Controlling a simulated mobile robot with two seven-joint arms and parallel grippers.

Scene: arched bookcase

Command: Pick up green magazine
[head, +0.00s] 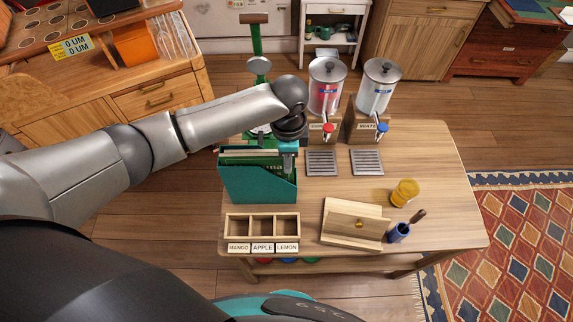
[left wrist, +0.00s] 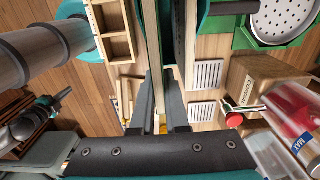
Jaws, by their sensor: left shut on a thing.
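The green magazine (head: 262,166) stands upright in the teal magazine holder (head: 257,187) on the wooden table, with lettering showing along its top. A pale-edged magazine or booklet stands behind it. My left gripper (head: 288,158) is at the holder's right end, pointing down, with its fingers shut on a thin upright edge. In the left wrist view the fingers (left wrist: 160,100) close around this edge. The fingers hide the contact, so I cannot tell exactly which sheet they hold. My right gripper is probably the dark part at the left edge of the left wrist view (left wrist: 42,118); its jaws are unclear.
Two drink dispensers (head: 327,87) stand behind, with metal drip grates in front. A compartment box (head: 262,226) labelled mango, apple and lemon is near the front edge. A green scale is behind my arm.

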